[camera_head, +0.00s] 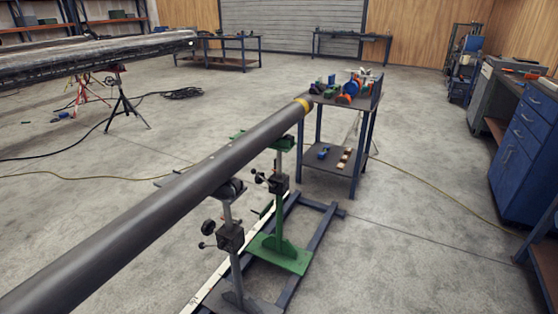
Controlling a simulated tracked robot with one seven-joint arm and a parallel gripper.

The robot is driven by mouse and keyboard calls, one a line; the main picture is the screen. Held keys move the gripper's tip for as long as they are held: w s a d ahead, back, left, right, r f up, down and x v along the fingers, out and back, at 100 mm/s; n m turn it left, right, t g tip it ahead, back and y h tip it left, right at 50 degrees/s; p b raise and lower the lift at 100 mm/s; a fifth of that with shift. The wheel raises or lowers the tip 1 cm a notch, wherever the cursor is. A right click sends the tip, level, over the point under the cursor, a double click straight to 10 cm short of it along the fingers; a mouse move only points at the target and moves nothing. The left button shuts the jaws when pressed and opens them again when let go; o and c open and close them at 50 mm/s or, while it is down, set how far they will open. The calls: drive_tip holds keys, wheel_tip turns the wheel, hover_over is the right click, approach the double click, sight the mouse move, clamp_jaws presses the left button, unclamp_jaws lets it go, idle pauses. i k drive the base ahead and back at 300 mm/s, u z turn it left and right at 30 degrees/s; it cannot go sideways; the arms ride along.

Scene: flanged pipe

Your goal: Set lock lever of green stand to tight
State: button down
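The green stand (279,222) stands upright on a green base plate near the middle of the view, under the far part of a dark grey pipe (160,205). A black clamp block (278,184) sits on its post, with dark knobs or levers (259,177) on the left side. They are too small to tell which is the lock lever, or whether it is tight or loose. The pipe hides part of the stand's head. My gripper is not in view.
A grey stand (235,268) with its own knobs stands nearer, under the same pipe. Both stands are on a blue-grey floor frame (322,231). A cart (329,182) with tools is behind. Blue cabinets (522,140) are at right. Open floor lies between.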

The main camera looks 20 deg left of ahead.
sight(253, 171)
drive_tip(key=z, duration=0.1)
drive_tip(key=i, duration=0.95)
drive_tip(key=u, duration=1.75)
drive_tip(key=k, duration=0.9)
drive_tip(key=u, duration=0.15)
drive_tip(key=i, duration=0.85)
